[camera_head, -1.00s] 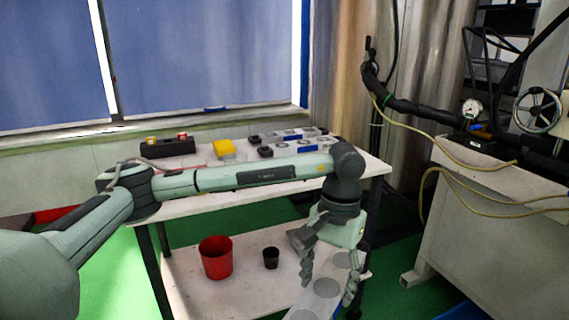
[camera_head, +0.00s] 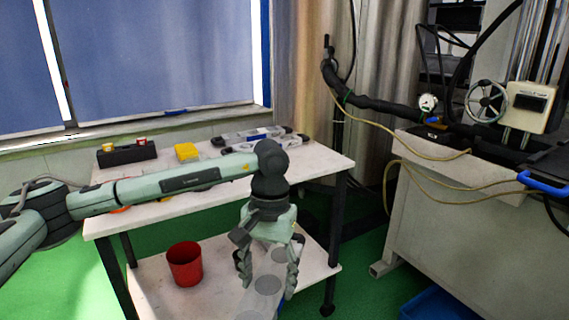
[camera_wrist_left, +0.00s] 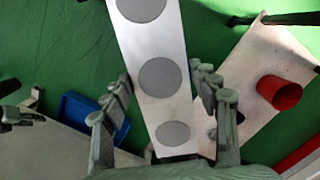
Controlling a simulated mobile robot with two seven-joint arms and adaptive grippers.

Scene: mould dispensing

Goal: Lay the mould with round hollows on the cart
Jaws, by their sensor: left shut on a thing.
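My left gripper (camera_head: 266,280) is shut on the mould with round hollows (camera_head: 259,300), a long pale plate with a row of round grey hollows. In the left wrist view, the mould (camera_wrist_left: 168,108) lies between the two fingers (camera_wrist_left: 162,80) and extends out of the top of the picture. The cart (camera_head: 318,162) is a white two-level table on castors. In the head view the gripper hangs in front of its front edge, with the mould below tabletop height. The mould's lower end is cut off there.
On the cart top stand a black holder (camera_head: 127,155), a yellow block (camera_head: 187,151) and other moulds (camera_head: 262,144) at the back. A red cup (camera_head: 185,265) is on the lower shelf. A pale machine (camera_head: 450,225) stands right, with a blue bin (camera_head: 435,305) on the floor.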

